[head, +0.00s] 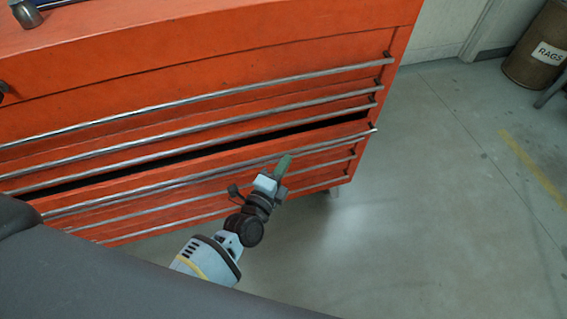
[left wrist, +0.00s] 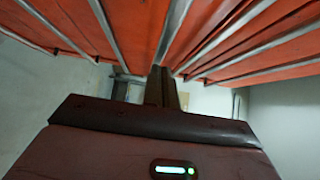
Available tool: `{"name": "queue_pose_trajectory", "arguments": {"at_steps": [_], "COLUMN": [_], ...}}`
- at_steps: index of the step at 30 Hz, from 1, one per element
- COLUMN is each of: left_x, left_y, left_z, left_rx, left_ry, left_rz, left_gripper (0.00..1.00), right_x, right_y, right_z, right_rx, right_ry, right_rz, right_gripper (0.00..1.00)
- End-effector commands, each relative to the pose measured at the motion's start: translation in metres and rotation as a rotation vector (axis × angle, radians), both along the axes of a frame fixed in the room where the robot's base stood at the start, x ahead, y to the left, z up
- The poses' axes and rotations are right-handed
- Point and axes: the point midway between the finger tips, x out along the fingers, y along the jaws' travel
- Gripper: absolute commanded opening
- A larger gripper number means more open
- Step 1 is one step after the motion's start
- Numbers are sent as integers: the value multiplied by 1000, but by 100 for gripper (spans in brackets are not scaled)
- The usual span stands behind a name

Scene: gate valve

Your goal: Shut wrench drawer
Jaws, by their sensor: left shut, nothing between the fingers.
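The orange tool chest (head: 200,60) fills the left of the head view and has several drawers with long metal bar handles. One drawer (head: 318,140) in the lower half stands slightly open, with a dark gap above its front. My left gripper (head: 284,165) is shut and empty, with its fingertips at the right part of that drawer's front, by its handle. I cannot tell whether they touch. In the left wrist view the shut fingers (left wrist: 162,85) point at the orange drawer fronts (left wrist: 230,40) and handle bars. My right gripper is not in view. The drawer's contents are hidden.
A brown bin marked RAGS (head: 538,50) stands at the top right. The grey floor (head: 440,200) right of the chest is clear. A metal object (head: 26,14) stands on the chest top at the far left.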

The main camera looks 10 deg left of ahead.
Motion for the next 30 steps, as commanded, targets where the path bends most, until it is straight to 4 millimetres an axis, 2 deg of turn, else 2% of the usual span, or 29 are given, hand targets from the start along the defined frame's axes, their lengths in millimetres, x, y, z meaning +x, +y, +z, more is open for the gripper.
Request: {"name": "queue_pose_trajectory", "arguments": {"at_steps": [13, 21, 30], "left_x": [5, 37, 43], "left_y": [3, 23, 28], "left_z": [1, 0, 2], "left_rx": [0, 1, 0], "left_ry": [-1, -2, -4], "left_rz": [0, 1, 4], "left_gripper": [0, 0, 0], "right_x": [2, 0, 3], "right_y": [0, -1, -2], "right_z": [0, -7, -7], "right_rx": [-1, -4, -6], "right_ry": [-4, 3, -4], "right_rz": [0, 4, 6], "right_gripper": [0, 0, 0]}}
